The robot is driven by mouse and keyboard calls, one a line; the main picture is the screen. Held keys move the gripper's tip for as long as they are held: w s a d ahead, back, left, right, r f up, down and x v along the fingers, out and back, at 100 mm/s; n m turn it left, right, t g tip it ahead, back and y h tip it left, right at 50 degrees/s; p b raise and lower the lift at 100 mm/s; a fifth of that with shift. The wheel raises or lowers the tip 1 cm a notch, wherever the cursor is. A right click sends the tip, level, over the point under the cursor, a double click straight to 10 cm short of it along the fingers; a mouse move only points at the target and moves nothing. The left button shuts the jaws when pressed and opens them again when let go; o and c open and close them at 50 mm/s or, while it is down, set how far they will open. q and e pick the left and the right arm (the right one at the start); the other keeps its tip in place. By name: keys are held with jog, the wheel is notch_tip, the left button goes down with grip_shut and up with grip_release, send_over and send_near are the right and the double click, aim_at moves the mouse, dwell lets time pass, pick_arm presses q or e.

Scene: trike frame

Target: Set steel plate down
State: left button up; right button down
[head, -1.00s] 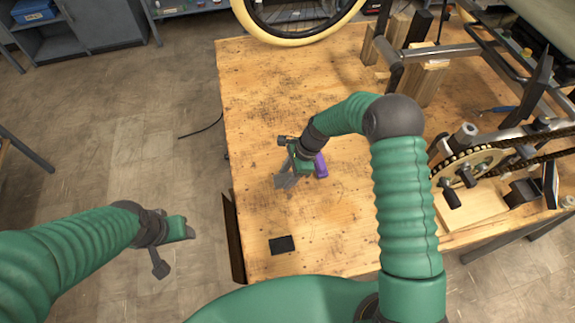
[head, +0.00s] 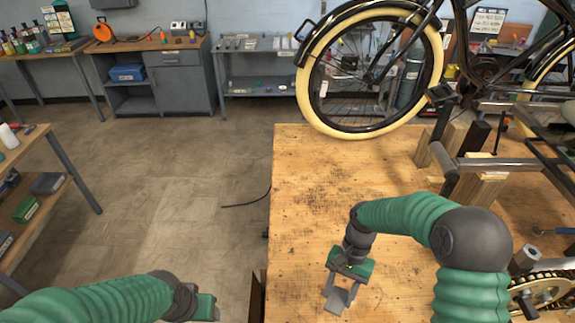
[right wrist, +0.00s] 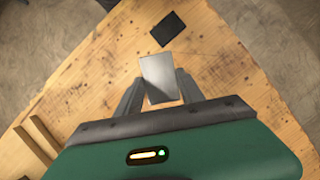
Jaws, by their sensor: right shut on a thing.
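The steel plate, a small grey rectangle, shows best in the right wrist view (right wrist: 160,76), between the two fingers of my right gripper (right wrist: 158,92). The gripper is shut on it. In the head view my right gripper (head: 343,288) points down over the wooden workbench (head: 310,200), near its left side. I cannot tell whether the plate touches the bench top. My left gripper (head: 204,306) is at the bottom edge of the head view, off the bench to the left; its fingers are not clear.
A small dark rectangle (right wrist: 167,29) lies near the bench corner in the right wrist view. A wheel (head: 375,75) stands at the bench's far side. Wooden blocks (head: 481,189) and a metal frame are at right. The bench's left middle is clear.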

jog(key=d+r+n+h, duration=0.2)
jog(key=d+r+n, duration=0.2)
jog(key=d+n, duration=0.1)
jog(key=shift+d+r+n+g, duration=0.15)
jog(key=shift+d+n+g, duration=0.15)
jog(key=shift+d, duration=0.2)
jog(key=shift+s+a, duration=0.1)
